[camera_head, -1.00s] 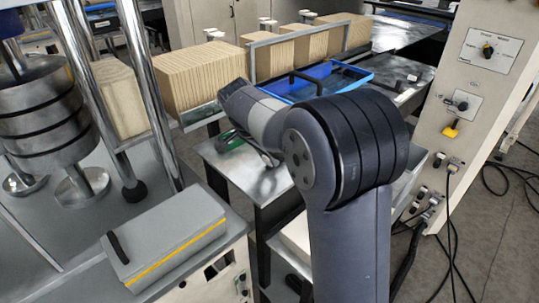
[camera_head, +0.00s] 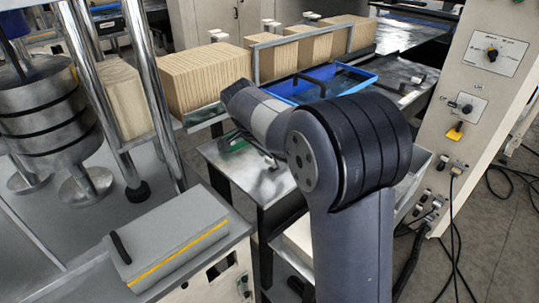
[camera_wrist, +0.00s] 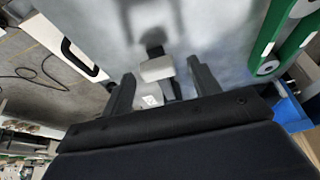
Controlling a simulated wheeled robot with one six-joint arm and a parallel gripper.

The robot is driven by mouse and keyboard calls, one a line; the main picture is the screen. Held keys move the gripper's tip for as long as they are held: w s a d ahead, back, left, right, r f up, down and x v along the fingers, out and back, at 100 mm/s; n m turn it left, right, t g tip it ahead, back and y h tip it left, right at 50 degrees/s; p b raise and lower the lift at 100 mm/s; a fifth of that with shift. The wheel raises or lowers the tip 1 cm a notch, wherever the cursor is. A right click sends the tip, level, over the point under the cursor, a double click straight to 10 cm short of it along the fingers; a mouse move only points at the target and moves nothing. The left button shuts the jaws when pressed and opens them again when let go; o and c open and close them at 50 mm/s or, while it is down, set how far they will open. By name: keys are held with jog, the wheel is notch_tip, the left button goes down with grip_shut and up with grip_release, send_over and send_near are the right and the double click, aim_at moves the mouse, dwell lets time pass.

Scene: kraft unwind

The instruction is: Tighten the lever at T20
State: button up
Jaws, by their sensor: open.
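My gripper (camera_wrist: 162,85) is open in the wrist view, one dark finger on each side of a small pale grey block (camera_wrist: 157,69). A small white label with a dark mark (camera_wrist: 151,100) shows below the block; I cannot read it. The block is over or against a smooth grey surface (camera_wrist: 100,25). I cannot tell whether the fingers touch the block, or whether it is the lever at T20. In the head view my arm points at the grey metal table (camera_head: 225,158) and hides the fingertips.
A green part (camera_wrist: 285,40) and a blue tray (camera_wrist: 291,112) are on the right in the wrist view. In the head view, wooden blocks (camera_head: 205,78) stand behind the table. A switch panel (camera_head: 497,55) with hanging cables is on the right. A grey box (camera_head: 165,240) sits at front left.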

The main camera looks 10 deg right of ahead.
jog(key=v, duration=1)
jog(key=shift+a+r+b, duration=0.2)
jog(key=shift+r+b, duration=0.05)
jog(key=shift+b, duration=0.1)
jog(key=shift+s, duration=0.1)
jog(key=x, duration=1.1)
jog(key=shift+d+p, duration=0.1)
jog(key=shift+p, duration=0.3)
jog(key=shift+s+r, duration=0.1)
jog(key=v, duration=1.1)
jog(key=x, duration=1.1)
jog(key=shift+d, duration=0.1)
jog(key=shift+s+d+n+t, duration=0.3)
jog(key=shift+s+n, duration=0.2)
jog(key=shift+n, duration=0.4)
